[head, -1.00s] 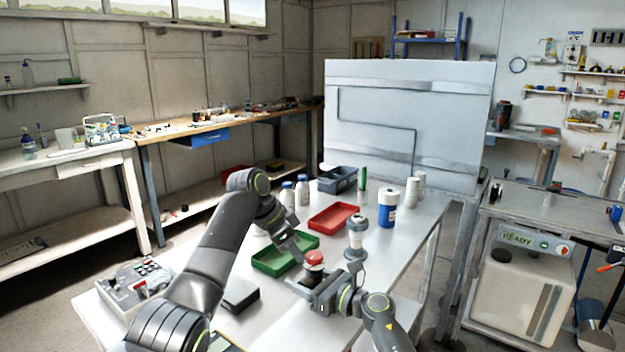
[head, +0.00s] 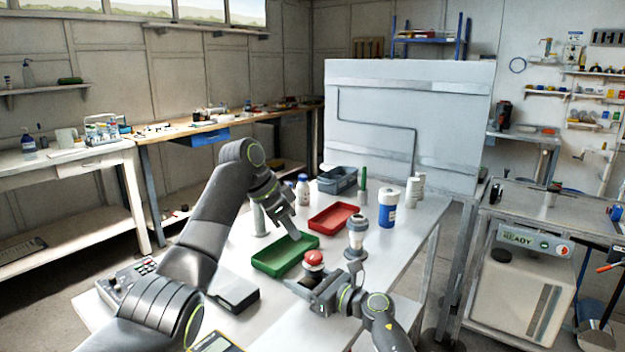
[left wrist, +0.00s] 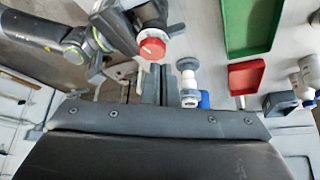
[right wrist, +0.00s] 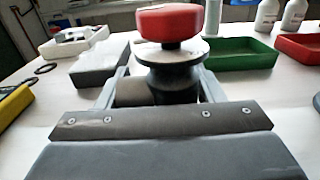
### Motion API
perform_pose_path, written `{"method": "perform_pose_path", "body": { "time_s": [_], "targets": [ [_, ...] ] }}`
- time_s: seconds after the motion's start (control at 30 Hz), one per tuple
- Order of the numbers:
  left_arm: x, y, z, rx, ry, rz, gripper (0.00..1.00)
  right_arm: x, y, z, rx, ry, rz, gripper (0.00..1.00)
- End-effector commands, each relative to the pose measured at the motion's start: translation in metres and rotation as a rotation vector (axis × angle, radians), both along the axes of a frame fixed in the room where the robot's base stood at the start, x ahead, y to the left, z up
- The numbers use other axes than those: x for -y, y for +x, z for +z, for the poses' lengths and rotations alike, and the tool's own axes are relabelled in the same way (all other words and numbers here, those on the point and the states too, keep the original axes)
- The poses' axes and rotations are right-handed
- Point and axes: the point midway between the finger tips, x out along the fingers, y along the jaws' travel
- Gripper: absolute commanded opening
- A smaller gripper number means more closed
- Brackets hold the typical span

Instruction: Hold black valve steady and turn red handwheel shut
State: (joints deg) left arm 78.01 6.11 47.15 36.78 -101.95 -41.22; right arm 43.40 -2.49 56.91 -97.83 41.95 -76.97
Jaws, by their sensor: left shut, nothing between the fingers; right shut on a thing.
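The black valve (right wrist: 172,85) stands upright in the right wrist view, with a grey round flange and the red handwheel (right wrist: 170,22) on top. My right gripper (head: 318,288) is shut on the valve's body below the handwheel, one finger on each side. The red handwheel (head: 314,257) also shows in the head view. My left gripper (head: 293,234) is shut and empty, above and to the left of the handwheel, apart from it. In the left wrist view, the handwheel (left wrist: 152,49) shows a white mark and lies just beyond my left fingers (left wrist: 160,75).
A green tray (head: 285,262) lies just behind the valve and a red tray (head: 334,217) farther back. A pale capped fitting (head: 357,232) and a blue-white container (head: 388,208) stand to the right. A grey box (head: 235,294) lies at the left.

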Motion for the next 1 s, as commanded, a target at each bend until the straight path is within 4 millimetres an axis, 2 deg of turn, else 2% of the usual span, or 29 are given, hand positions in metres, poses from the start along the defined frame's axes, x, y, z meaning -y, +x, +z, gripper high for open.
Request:
{"method": "perform_pose_path", "body": {
  "time_s": [0.37,0.63,0.77,1.0],
  "targets": [
    [0.0,-0.001,0.003,-0.001,0.001,0.0,0.0,0.001,0.0,0.0,0.0,0.0,-0.001,0.31],
    [0.006,-0.014,0.009,-0.001,0.001,0.0,0.0,0.001,0.0,0.0,0.0,0.0,-0.001,0.31],
    [0.006,-0.015,-0.001,-0.003,0.001,0.001,0.0,0.001,0.0,0.0,0.0,0.0,-0.001,0.31],
    [0.006,-0.015,-0.031,-0.003,0.0,0.001,0.0,0.0,0.0,0.0,0.0,0.0,-0.001,0.31]
  ]
}}
